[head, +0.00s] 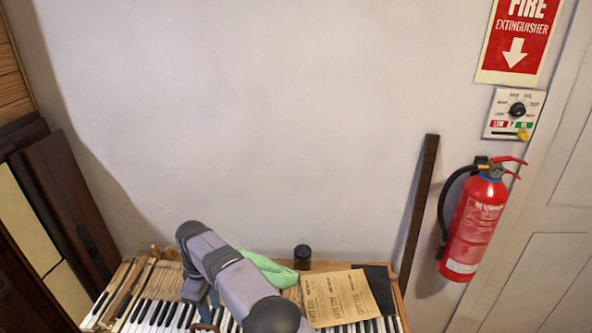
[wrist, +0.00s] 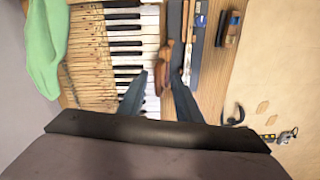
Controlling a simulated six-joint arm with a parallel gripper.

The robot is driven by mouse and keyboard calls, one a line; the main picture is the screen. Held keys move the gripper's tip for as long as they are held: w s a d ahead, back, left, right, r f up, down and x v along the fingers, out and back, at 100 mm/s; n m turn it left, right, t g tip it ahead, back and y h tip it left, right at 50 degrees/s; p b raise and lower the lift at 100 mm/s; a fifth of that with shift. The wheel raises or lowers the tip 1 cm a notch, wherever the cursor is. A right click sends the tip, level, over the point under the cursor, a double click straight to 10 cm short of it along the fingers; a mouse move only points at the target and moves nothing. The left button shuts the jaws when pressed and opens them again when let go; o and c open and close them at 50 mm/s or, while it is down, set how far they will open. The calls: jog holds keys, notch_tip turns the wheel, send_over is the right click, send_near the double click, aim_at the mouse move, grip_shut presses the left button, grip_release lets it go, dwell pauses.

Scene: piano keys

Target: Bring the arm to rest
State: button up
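My gripper (wrist: 156,80) shows in the wrist view as two dark blue-grey fingers with a clear gap between them. It is open, with nothing held between the fingers. It points down over the piano keys (wrist: 122,21); I cannot tell its exact height above them. In the head view my grey arm reaches over the keyboard (head: 152,312) at the bottom centre, and the arm largely hides the gripper there.
A green cloth (head: 272,269) and a black cylinder (head: 302,256) lie behind the arm. A tan paper sheet (head: 340,298) lies right of it. A brown wooden object (wrist: 165,68) is near the fingers. A fire extinguisher (head: 474,222) hangs on the right wall.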

jog(key=d+r+m+b, duration=0.1)
jog(key=d+r+m, duration=0.25)
jog(key=d, duration=0.75)
jog(key=d+r+m+b, duration=0.15)
jog(key=d+m, duration=0.25)
jog(key=d, duration=0.8)
jog(key=s+d+f+m, duration=0.1)
jog(key=s+d+m, duration=0.3)
jog(key=s+d, duration=0.4)
jog(key=s+d+f+m, duration=0.1)
jog(key=s+d+m, duration=0.3)
jog(key=s+d, duration=0.5)
jog(key=s, duration=0.4)
jog(key=shift+s+f+m+b, duration=0.25)
jog(key=shift+s+m+b, duration=0.05)
jog(key=shift+m+b, duration=0.1)
jog(key=shift+d+r, duration=0.1)
jog(key=shift+r, duration=0.05)
